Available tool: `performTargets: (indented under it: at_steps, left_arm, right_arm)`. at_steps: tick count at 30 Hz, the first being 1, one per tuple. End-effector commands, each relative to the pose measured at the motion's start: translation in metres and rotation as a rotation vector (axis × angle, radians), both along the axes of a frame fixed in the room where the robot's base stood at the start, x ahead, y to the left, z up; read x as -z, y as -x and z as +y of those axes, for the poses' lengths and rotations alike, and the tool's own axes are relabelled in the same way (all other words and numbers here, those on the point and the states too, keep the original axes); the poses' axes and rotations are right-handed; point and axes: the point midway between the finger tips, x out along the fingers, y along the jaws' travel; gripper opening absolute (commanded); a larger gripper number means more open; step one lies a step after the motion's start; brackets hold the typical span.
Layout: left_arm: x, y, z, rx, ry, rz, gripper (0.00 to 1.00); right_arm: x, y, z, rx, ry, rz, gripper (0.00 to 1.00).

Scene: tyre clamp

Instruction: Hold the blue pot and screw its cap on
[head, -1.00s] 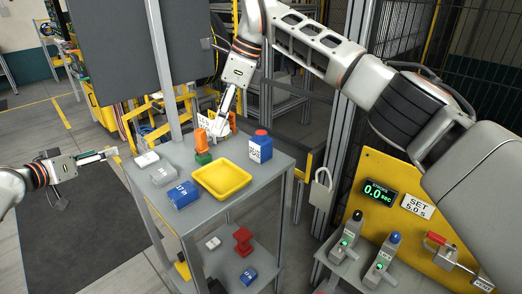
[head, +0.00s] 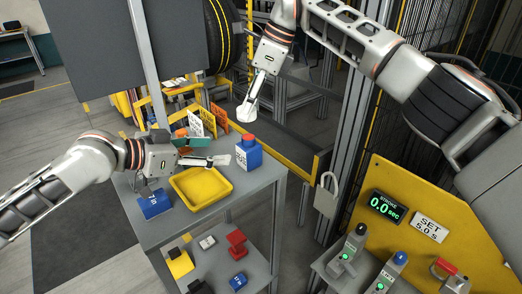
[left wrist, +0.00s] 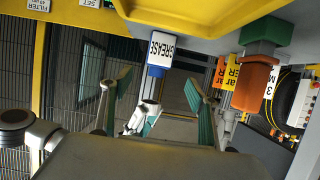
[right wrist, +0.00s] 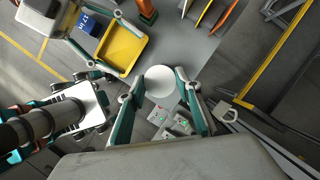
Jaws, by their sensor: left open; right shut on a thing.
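In the left wrist view the pot appears ahead between the spread fingers.
A yellow tray (head: 200,187) lies below my left gripper, close to the pot. A blue box (head: 153,203) sits left of it. An orange-and-green object (left wrist: 257,75) and upright cards (head: 205,118) stand behind. The lower shelf holds a red part (head: 236,243).

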Motion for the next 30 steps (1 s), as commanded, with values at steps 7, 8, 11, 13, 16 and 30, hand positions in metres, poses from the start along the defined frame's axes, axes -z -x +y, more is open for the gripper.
performTargets:
  at_steps: [7, 8, 11, 13, 16, 30]
  left_arm:
    - [0.000, 0.001, -0.001, 0.003, -0.002, -0.001, 0.60]
    - [0.000, 0.001, -0.001, 0.003, -0.002, -0.001, 0.60]
    - [0.000, 0.001, -0.001, 0.003, -0.002, -0.001, 0.60]
    - [0.000, 0.001, -0.001, 0.003, -0.002, -0.001, 0.60]
    - [0.000, 0.000, -0.002, 0.003, -0.002, -0.001, 0.60]
    - [0.025, -0.035, -0.052, 0.004, 0.001, 0.000, 0.60]
  right_arm:
    - [-0.001, 0.000, 0.001, -0.002, 0.000, -0.001, 0.21]
    - [-0.001, 0.000, 0.001, -0.002, 0.000, -0.001, 0.21]
    - [0.000, 0.000, 0.001, -0.001, 0.000, 0.000, 0.21]
    - [-0.001, 0.000, 0.001, -0.001, 0.000, 0.000, 0.21]
    - [0.000, 0.000, 0.001, -0.001, 0.000, 0.000, 0.21]
    - [0.000, 0.000, 0.001, -0.001, 0.000, 0.000, 0.21]
